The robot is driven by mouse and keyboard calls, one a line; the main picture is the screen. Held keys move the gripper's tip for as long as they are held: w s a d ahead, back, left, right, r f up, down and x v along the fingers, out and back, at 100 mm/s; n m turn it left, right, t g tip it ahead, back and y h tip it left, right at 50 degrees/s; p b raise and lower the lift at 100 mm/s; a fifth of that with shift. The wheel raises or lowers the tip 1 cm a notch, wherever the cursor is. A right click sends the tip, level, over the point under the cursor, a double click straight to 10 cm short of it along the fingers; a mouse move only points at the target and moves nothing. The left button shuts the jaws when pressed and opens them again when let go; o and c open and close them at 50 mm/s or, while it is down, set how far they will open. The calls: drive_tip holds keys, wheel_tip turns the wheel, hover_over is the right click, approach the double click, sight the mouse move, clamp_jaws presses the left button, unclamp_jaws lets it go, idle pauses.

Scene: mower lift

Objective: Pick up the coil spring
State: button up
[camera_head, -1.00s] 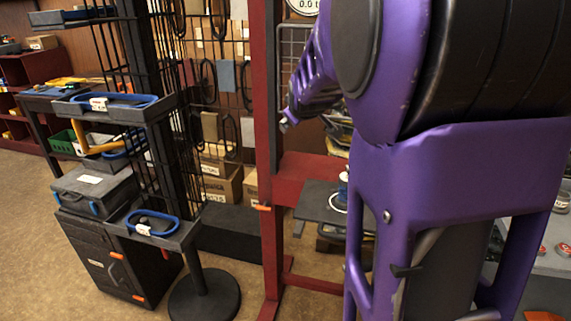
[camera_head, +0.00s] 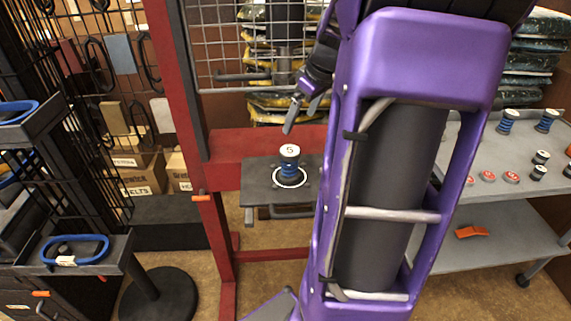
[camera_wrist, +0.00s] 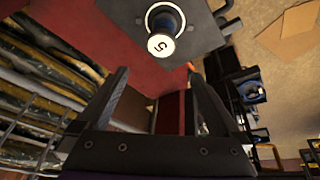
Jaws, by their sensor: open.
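A blue coil spring (camera_head: 290,165) with a white top marked 5 stands upright on a dark plate (camera_head: 255,197) of the red frame, inside a white ring mark. In the wrist view the spring (camera_wrist: 165,20) is at the top, beyond the fingertips, its numbered face toward the camera. My gripper (camera_head: 299,112) is open and empty, above the spring and apart from it. Its two spread fingers also show in the wrist view (camera_wrist: 160,78). Two similar blue springs (camera_head: 508,122) (camera_head: 546,121) stand on the grey cart at the right.
The red frame (camera_head: 186,140) and a wire grid (camera_head: 235,50) stand around and behind the plate. The grey cart (camera_head: 480,215) holds small red and dark parts. A black rack (camera_head: 95,245) with blue-rimmed trays is at the left. My purple arm hides the middle right.

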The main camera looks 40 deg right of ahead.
sight(288, 151)
drive_tip(key=shift+y, duration=0.4)
drive_tip(key=x, duration=0.7)
drive_tip(key=b+x, duration=0.1)
drive_tip(key=x, duration=0.3)
drive_tip(key=shift+s+d+f, duration=0.15)
drive_tip(key=shift+s+f, duration=0.1)
drive_tip(key=shift+f, duration=0.1)
drive_tip(key=x, duration=0.5)
drive_tip(key=shift+s+d+f, duration=0.15)
drive_tip(key=shift+d+f, duration=0.1)
drive_tip(key=shift+d, duration=0.1)
drive_tip(key=shift+r, duration=0.1)
clamp_jaws()
